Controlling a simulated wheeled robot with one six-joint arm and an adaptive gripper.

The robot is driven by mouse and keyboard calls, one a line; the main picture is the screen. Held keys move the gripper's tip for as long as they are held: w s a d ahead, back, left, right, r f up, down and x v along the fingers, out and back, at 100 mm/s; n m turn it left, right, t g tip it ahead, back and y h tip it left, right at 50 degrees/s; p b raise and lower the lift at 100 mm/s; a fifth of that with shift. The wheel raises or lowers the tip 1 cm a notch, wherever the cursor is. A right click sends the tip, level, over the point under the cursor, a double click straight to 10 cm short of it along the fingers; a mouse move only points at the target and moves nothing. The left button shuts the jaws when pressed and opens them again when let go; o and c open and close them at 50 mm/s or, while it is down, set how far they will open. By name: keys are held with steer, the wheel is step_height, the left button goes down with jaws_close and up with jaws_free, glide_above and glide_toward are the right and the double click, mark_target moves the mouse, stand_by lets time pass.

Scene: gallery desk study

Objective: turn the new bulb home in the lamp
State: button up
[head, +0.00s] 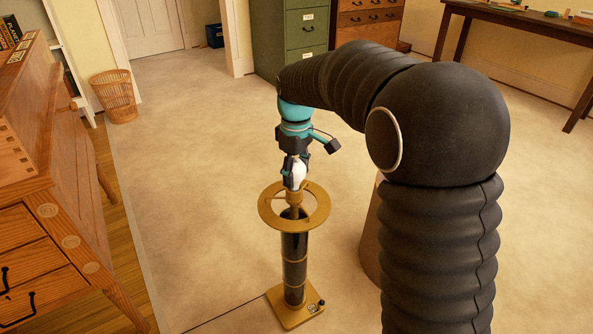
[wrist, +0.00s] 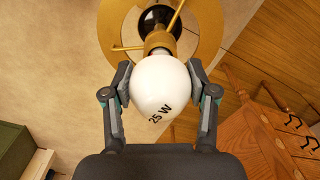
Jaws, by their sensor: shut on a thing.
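The lamp (head: 294,262) stands upright on the floor, with a dark column, a square brass base and a brass ring (head: 265,208) around its top. A white bulb (wrist: 160,85) marked "25 W" sits at the lamp's brass socket (wrist: 159,42), its neck end towards it. I cannot tell how deep its thread is in. My gripper (head: 294,172) is above the lamp, pointing down, with its fingers shut on the sides of the bulb. In the wrist view my gripper (wrist: 161,100) has one finger on each side of the bulb. The bulb (head: 299,172) is partly hidden by the fingers in the head view.
A wooden desk (head: 60,200) stands at the left, with a wicker basket (head: 115,95) beyond it. A green filing cabinet (head: 283,40) is at the back. A brown conical thing (head: 371,245) stands right of the lamp, partly hidden by my arm. Open carpet lies left of the lamp.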

steer(key=m, duration=0.4)
stand_by(0.3)
steer(key=shift+s, duration=0.1)
stand_by(0.3)
steer(key=o, duration=1)
steer(key=shift+c, duration=0.2)
steer(key=shift+r, duration=0.15)
